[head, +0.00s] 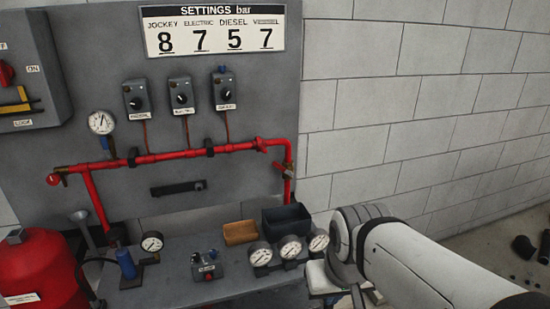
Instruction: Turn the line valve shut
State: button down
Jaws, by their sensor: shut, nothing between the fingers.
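A red pipe line (180,154) runs across the grey panel and bends down at its right end. Another red fitting (288,172) is on the down leg, and a red end piece (53,179) is at the left end. No label shows which is the line valve, and I cannot tell how far any is turned. My white arm reaches in from the lower right, apart from the pipe in the picture. My gripper does not show.
A gauge (101,122) stands on the pipe; three switch boxes hang above. The bench (235,284) holds several gauges, a small box with a red button (207,271), a tan tray (241,232) and a dark bin (287,222). A red tank (38,270) stands left.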

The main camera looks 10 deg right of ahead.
aim_at(276, 164)
jog(key=i, duration=1)
